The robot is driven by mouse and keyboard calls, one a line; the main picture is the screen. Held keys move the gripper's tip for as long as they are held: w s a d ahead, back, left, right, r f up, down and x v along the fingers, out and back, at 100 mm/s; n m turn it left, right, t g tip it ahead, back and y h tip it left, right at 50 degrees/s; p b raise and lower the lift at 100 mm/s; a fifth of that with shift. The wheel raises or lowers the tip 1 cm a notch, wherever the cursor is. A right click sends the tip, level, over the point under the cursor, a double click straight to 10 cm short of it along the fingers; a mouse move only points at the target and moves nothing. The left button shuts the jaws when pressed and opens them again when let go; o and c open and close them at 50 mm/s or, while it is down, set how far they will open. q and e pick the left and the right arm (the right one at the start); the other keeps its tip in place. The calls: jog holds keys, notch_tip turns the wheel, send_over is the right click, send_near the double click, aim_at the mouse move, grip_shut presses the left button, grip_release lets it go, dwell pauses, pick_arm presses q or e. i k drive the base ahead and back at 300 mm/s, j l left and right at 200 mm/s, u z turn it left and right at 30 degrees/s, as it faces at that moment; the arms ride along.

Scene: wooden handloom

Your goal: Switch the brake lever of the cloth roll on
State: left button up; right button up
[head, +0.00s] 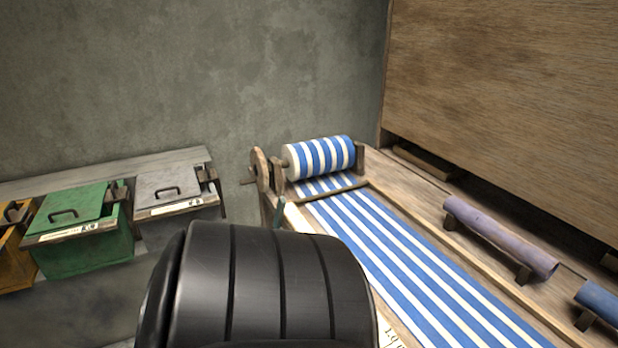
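The cloth roll (320,156), wound with blue and white striped cloth, lies across the far end of the wooden loom frame. A wooden wheel (262,170) stands at its left end. A small dark green upright piece (279,214) shows on the frame's left side below the wheel; it may be the brake lever, but its lower part is hidden and I cannot tell its position. A large black ribbed part, which looks like my own arm, covers the lower middle. Neither gripper shows.
Striped cloth (400,255) stretches from the roll toward the lower right. A purple roll (500,238) and a blue roll (598,300) lie along the right side. A green bin (85,255) and a grey bin (170,190) stand left. A wooden panel (510,100) rises at right.

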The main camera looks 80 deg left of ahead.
aim_at(281, 202)
jog(key=u, duration=2.85)
